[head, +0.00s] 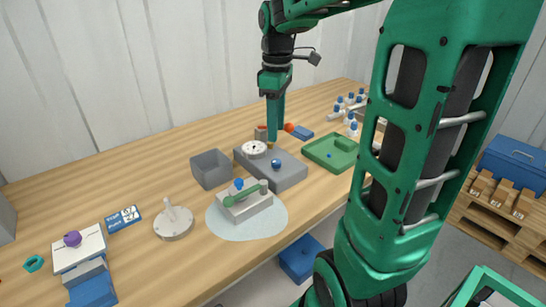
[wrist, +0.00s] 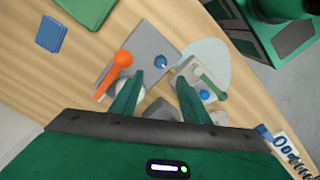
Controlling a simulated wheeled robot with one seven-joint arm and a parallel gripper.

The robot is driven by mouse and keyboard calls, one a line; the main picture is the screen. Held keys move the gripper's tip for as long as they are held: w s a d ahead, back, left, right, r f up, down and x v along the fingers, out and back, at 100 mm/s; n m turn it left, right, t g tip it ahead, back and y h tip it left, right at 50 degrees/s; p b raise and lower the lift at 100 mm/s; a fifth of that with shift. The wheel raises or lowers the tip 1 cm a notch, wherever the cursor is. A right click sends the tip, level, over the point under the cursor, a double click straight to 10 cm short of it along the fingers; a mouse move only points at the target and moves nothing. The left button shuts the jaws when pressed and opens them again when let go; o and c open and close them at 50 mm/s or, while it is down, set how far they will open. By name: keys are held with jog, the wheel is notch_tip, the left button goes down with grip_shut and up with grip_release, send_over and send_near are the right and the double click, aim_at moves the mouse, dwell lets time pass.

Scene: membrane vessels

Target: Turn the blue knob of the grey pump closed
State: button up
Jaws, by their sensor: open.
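A flat grey block (head: 290,178), which looks like the grey pump, lies on the wooden table with a white round dial (head: 254,149) and a blue knob (head: 276,163) on top. In the wrist view the blue knob (wrist: 160,62) shows on the block (wrist: 148,42), a little beyond the fingertips. My gripper (head: 272,140) points down above the block's far side. In the wrist view my gripper (wrist: 160,80) has its two fingers spread and nothing between them. The left finger partly hides the dial (wrist: 122,88). I cannot tell the knob's turn position.
A device with a green lever (head: 244,194) and another blue knob (head: 239,184) stands on a pale round mat (head: 222,224) close to the block.

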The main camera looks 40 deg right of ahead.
aim_at(276, 160)
notch_tip(276, 160, down, 10)
jog(key=shift+f, duration=0.1)
dwell(0.4)
jog(key=c, duration=1.1)
